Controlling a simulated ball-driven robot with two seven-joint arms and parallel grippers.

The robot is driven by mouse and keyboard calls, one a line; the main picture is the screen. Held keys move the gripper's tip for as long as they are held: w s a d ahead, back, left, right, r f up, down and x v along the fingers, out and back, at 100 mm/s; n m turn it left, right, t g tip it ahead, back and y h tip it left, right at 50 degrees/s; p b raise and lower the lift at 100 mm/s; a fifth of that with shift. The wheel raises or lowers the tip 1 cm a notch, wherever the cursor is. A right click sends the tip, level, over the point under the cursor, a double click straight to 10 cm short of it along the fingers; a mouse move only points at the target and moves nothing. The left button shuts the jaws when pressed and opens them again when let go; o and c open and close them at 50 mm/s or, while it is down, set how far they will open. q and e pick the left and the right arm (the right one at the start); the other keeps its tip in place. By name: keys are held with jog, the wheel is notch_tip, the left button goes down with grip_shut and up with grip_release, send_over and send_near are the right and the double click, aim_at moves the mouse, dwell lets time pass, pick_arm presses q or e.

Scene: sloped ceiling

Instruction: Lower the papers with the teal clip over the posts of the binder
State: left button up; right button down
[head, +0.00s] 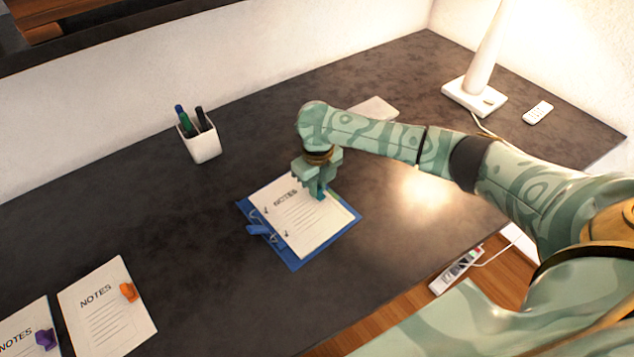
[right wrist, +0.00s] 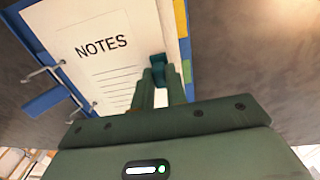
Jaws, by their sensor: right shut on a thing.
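The blue binder (head: 296,263) lies open on the dark desk, and its blue edge shows in the right wrist view (right wrist: 40,37). White papers headed NOTES (head: 300,222) are over it; they also show in the right wrist view (right wrist: 105,70). My right gripper (head: 317,184) is shut on the teal clip (right wrist: 158,66) at the papers' edge, on the side away from the posts. The metal posts (right wrist: 42,73) stand along the papers' left edge. I cannot tell whether they pass through the papers' holes. My left gripper is not in view.
A blue lever (head: 257,230) sits beside the posts. Papers with an orange clip (head: 100,310) and papers with a purple clip (head: 22,333) lie at the lower left. A pen cup (head: 203,142) stands behind. A lamp (head: 474,96) and remote (head: 538,112) are far right.

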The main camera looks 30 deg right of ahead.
jog(key=c, duration=1.3)
grip_release()
jog(key=shift+c, duration=0.2)
jog(key=shift+r, duration=0.1)
notch_tip(320, 180, up, 16)
jog(key=p, duration=0.6)
jog(key=shift+s, duration=0.1)
